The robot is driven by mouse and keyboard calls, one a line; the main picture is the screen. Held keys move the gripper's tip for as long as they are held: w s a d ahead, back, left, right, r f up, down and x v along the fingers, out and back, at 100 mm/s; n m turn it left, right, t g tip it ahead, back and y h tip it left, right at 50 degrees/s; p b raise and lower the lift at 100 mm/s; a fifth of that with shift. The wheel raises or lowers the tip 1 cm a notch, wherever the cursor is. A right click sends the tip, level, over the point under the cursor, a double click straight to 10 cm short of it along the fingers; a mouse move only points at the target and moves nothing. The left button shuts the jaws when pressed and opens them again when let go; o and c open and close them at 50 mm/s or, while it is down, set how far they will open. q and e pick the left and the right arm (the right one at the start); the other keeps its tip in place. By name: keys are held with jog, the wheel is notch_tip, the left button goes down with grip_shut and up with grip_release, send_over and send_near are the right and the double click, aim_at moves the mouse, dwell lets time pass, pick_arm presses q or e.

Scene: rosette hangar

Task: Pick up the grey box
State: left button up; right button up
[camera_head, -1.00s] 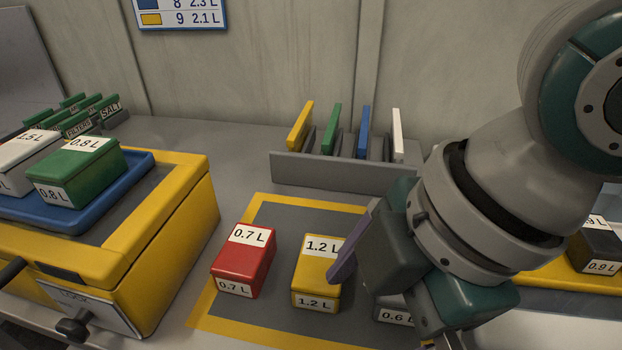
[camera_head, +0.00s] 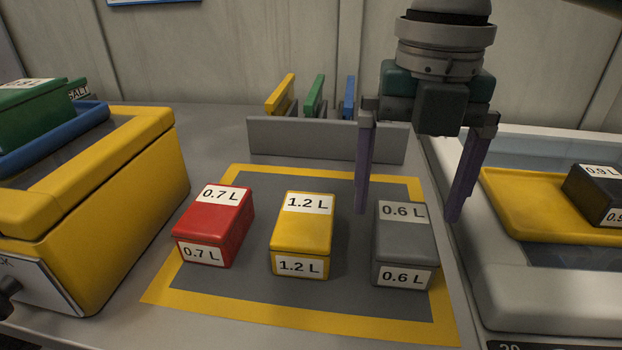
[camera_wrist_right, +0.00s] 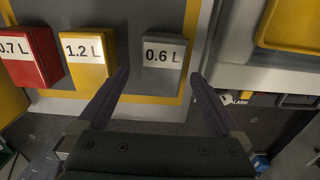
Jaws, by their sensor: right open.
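The grey box (camera_head: 402,247), labelled 0.6 L, stands at the right of the yellow-bordered mat (camera_head: 340,295). It also shows in the right wrist view (camera_wrist_right: 163,78), ahead of the fingertips and between their lines. My right gripper (camera_head: 410,215) is open and empty, its purple fingers pointing down above and behind the grey box, apart from it. In the wrist view the right gripper (camera_wrist_right: 160,75) shows both fingers spread wide. My left gripper does not show.
A yellow 1.2 L box (camera_head: 303,237) and a red 0.7 L box (camera_head: 215,228) stand left of the grey box. A grey rack (camera_head: 325,139) with coloured panels is behind. A yellow tray (camera_head: 530,212) with a black box (camera_head: 598,192) lies right. A yellow bench block (camera_head: 110,200) stands left.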

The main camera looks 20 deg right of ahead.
aim_at(406, 225)
notch_tip(406, 225, down, 5)
jog(key=shift+s+d+f+b, duration=0.1)
jog(key=shift+s+f+b, duration=0.05)
jog(key=shift+b, duration=0.35)
jog(key=shift+c, duration=0.2)
jog(key=c, duration=1.4)
